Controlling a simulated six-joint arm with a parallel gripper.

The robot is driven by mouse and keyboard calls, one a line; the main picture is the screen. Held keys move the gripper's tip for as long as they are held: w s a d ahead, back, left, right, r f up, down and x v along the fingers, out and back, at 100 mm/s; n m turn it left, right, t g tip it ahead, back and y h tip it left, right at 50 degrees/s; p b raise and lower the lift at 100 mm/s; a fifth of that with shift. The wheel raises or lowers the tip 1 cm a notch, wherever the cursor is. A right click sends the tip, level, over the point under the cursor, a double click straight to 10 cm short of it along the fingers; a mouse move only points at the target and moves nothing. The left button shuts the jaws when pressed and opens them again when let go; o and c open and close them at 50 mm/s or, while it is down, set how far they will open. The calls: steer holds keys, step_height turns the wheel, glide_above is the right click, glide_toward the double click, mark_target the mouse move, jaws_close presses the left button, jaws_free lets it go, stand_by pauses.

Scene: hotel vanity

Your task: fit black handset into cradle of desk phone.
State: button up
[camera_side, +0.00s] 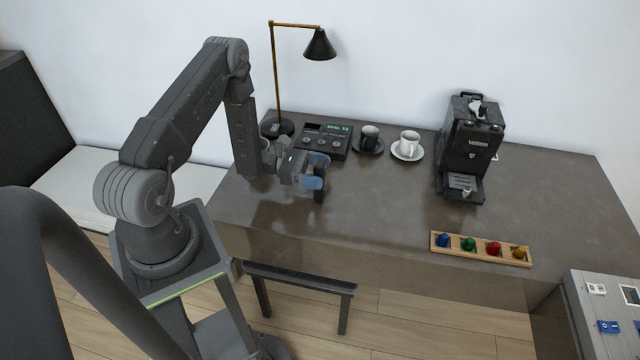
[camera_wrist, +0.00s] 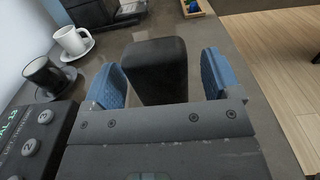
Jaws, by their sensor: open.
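The black handset (camera_wrist: 155,68) is a dark rounded block between my gripper's two blue fingers in the wrist view. In the side view a dark part of it (camera_side: 320,194) shows below the fingers, near the desk top; I cannot tell whether it touches the desk. My gripper (camera_side: 318,170) is open around the handset; it also shows in the wrist view (camera_wrist: 163,76), with a clear gap at the right finger. The desk phone (camera_side: 334,146), dark with round buttons and a lit display, lies behind the gripper; part of it shows in the wrist view (camera_wrist: 32,142). Its cradle is not clearly visible.
A black cup (camera_side: 370,136) and a white cup (camera_side: 408,143) stand on saucers right of the phone. A coffee machine (camera_side: 468,145) and a wooden capsule tray (camera_side: 480,248) are farther right. The desk's middle (camera_side: 385,205) is clear.

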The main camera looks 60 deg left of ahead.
steer(key=shift+w+d, duration=0.2)
steer(key=shift+c, duration=0.5)
steer(key=c, duration=1.1)
